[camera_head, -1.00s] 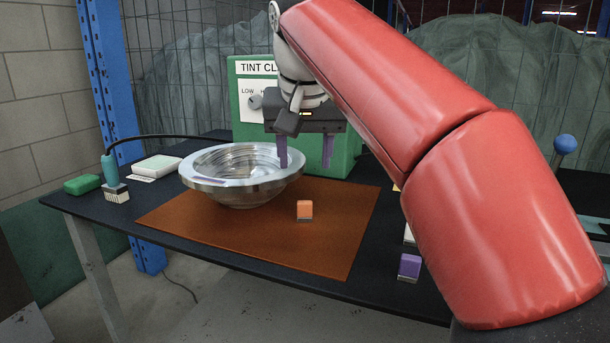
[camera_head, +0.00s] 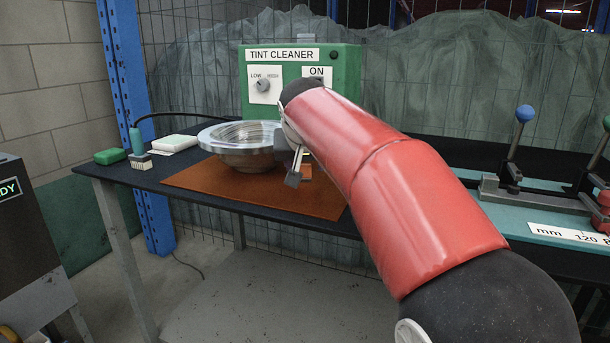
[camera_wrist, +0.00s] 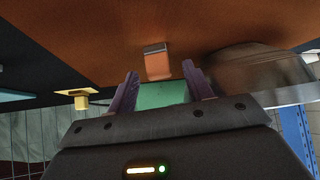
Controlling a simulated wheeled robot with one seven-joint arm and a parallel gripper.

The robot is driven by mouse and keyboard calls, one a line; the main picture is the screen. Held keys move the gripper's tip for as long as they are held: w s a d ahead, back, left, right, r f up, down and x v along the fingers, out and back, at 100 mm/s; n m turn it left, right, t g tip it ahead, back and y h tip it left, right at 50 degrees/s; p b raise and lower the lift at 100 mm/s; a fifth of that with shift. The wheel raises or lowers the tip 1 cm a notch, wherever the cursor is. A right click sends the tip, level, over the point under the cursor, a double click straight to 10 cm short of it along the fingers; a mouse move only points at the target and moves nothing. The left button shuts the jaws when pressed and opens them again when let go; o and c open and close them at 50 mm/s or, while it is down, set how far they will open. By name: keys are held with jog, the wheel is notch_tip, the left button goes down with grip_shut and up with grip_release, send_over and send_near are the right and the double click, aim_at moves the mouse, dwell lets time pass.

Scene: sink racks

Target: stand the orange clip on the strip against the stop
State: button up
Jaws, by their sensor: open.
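The orange clip (camera_wrist: 158,64) stands on the brown mat, between and just beyond my fingertips in the wrist view. In the head view a small part of the orange clip (camera_head: 306,171) shows beside my wrist. My gripper (camera_wrist: 160,72) is open, its two purple fingers apart with nothing held. In the head view my arm hides most of it. A white strip marked mm and 120 (camera_head: 565,233) lies on a teal bench at the right. Grey metal pieces (camera_head: 500,190) sit there; I cannot tell which is the stop.
A shiny metal bowl (camera_head: 238,158) stands close left of the clip on the brown mat (camera_head: 215,184). The green tint cleaner box (camera_head: 345,68) is behind. A brush (camera_head: 138,145) and green block (camera_head: 109,156) lie left.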

jog(key=shift+x, duration=1)
grip_shut()
jog(key=shift+r, duration=0.1)
jog(key=shift+r, duration=0.1)
jog(key=shift+r, duration=0.75)
jog(key=s+b, duration=0.3)
jog(key=s, duration=1.5)
jog(key=shift+d+b, duration=0.35)
jog(key=shift+d, duration=0.1)
